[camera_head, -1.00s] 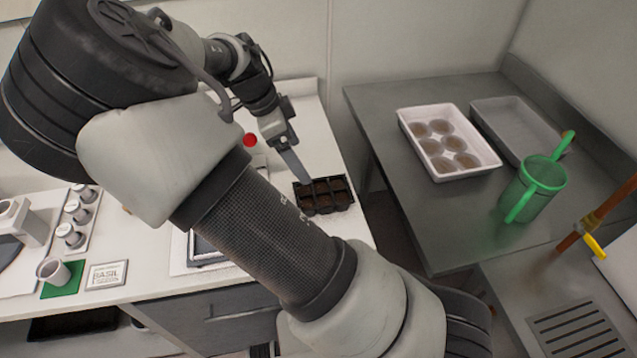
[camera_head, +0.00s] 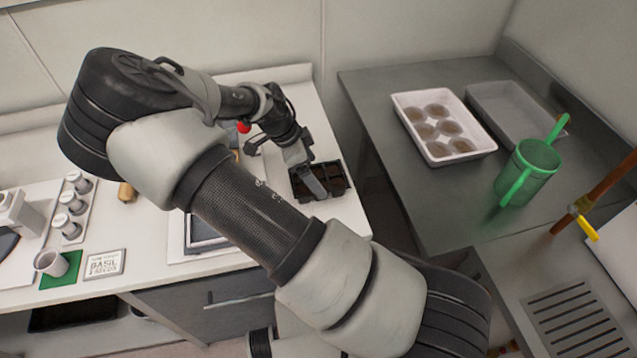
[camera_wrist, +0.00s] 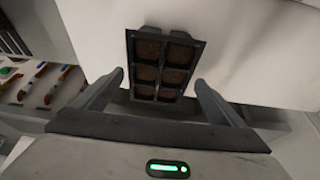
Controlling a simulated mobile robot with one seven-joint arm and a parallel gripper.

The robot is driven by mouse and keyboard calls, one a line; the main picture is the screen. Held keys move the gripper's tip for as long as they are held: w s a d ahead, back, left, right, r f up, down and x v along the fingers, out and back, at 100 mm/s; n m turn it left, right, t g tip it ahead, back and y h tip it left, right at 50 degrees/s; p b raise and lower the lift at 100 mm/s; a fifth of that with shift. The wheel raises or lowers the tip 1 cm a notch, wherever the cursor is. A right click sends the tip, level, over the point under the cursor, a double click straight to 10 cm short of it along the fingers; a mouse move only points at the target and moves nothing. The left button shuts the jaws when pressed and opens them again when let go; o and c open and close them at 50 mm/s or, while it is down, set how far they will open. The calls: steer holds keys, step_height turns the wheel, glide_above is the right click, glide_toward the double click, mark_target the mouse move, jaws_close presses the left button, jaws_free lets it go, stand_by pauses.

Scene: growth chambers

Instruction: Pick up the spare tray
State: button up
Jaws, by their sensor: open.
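A small black six-cell tray (camera_head: 338,188) filled with dark soil sits near the right end of the white counter. It also shows in the wrist view (camera_wrist: 147,98), its near end between my fingers. My gripper (camera_head: 318,183) is open over the tray, and one finger hides part of it in the head view.
On the grey metal table (camera_head: 395,175) stand a white tray (camera_head: 467,155) with several round brown pots, an empty grey tray (camera_head: 515,115) and a green watering can (camera_head: 530,172).

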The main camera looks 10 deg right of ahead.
mark_target(318, 178)
steer(key=x, duration=0.3)
steer(key=shift+d+f, duration=0.1)
steer(key=shift+f, duration=0.25)
steer(key=c, duration=1.1)
steer(key=shift+o, duration=0.2)
steer(key=shift+r, duration=0.15)
